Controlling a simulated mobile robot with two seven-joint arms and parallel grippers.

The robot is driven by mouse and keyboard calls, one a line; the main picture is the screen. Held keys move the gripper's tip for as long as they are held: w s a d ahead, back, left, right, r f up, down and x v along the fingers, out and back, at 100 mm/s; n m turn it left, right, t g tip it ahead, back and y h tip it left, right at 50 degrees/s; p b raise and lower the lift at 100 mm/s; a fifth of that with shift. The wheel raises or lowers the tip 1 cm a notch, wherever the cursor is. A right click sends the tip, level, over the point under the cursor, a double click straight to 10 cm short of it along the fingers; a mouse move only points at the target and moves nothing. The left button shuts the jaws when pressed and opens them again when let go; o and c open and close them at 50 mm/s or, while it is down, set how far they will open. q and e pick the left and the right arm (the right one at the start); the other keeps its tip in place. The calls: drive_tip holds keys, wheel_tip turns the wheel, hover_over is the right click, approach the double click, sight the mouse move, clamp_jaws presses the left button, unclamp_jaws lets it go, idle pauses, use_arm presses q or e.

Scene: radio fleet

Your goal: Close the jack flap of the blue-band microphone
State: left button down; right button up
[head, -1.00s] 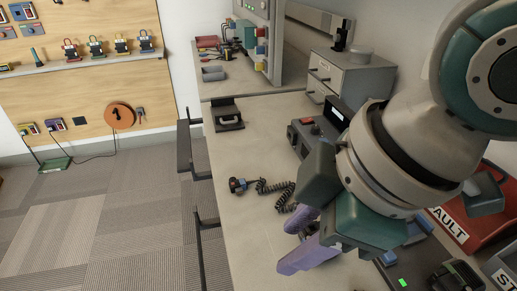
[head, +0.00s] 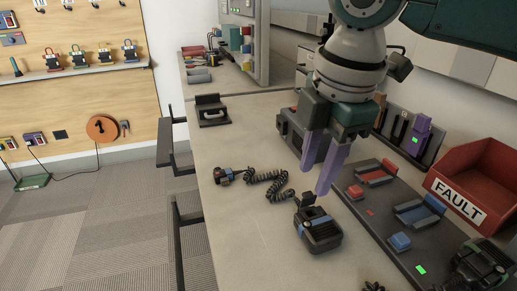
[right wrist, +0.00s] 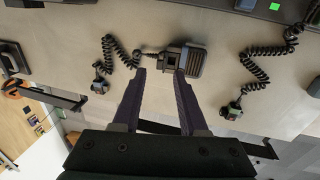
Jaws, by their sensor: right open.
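The blue-band microphone (head: 322,236) is a dark, ribbed block with a blue band, lying on the light table. A small dark piece, which looks like its jack flap (head: 308,199), stands up at its far end. A black coiled cord (head: 271,178) runs beside it to a small plug with a blue part (head: 223,176). My right gripper (head: 315,181) is open, its purple fingers pointing down just beyond the flap, apart from the microphone as far as I see. In the right wrist view the microphone (right wrist: 192,62) lies beyond the right-hand fingertip. My left gripper is not in view.
A dark tray (head: 370,215) with red and blue parts lies right of the microphone. A red FAULT bin (head: 492,170) and another dark device (head: 480,264) stand further right.

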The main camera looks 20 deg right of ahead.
sight(308, 194)
drive_tip(key=shift+w+f+b, duration=0.15)
drive_tip(key=shift+f, duration=0.65)
drive_tip(key=shift+w+f+b, duration=0.15)
drive_tip(key=shift+f, duration=0.65)
drive_tip(key=shift+c, duration=0.4)
clamp_jaws()
